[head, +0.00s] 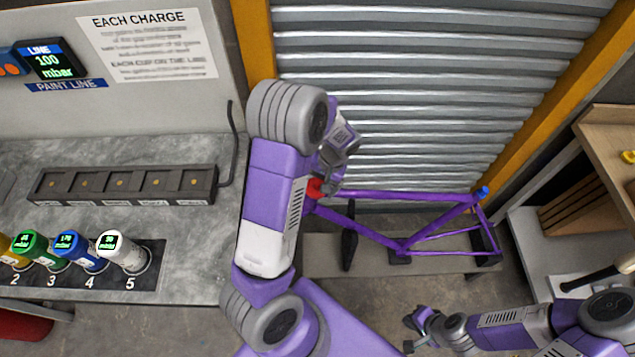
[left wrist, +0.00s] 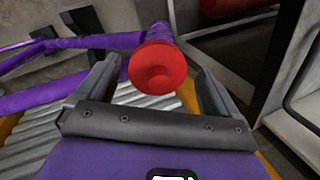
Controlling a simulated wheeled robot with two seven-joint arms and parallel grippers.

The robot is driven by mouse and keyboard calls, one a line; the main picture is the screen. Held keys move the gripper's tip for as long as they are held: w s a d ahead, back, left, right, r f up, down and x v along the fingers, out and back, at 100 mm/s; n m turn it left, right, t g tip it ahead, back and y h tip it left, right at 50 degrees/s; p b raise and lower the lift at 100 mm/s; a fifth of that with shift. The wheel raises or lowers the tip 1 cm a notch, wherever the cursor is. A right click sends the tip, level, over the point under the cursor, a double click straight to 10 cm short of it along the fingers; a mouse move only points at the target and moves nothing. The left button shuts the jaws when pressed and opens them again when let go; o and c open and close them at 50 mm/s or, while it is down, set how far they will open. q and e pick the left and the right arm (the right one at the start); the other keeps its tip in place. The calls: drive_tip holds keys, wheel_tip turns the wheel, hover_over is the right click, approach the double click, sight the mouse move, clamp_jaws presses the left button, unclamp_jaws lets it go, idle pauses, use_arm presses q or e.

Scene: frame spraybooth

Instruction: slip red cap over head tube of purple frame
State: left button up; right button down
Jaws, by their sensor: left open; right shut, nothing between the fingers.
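The purple frame (head: 425,238) stands in front of the shutter, its left end partly hidden by my left arm. The red cap (head: 315,188) is at that left end, and in the left wrist view the red cap (left wrist: 157,68) appears seated on the end of a purple tube (left wrist: 160,32). My left gripper (head: 327,183) is open, with one finger on each side of the cap and visible gaps between. My right gripper (head: 409,334) is shut and empty at the lower middle, apart from the frame.
A blue cap (head: 482,192) sits on the frame's upper right end. A grey bench (head: 190,150) at left carries a black slotted rack (head: 125,185) and several coloured cups. Wooden shelving (head: 610,140) stands at right. Another red object (left wrist: 232,6) shows at the left wrist view's top.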

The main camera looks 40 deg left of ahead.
use_arm(q)
drive_tip(key=shift+d, duration=0.1)
drive_tip(key=p+v, duration=0.1)
drive_tip(key=v, duration=0.6)
drive_tip(key=shift+w+r, duration=0.1)
drive_tip(key=shift+r, duration=0.15)
idle(0.4)
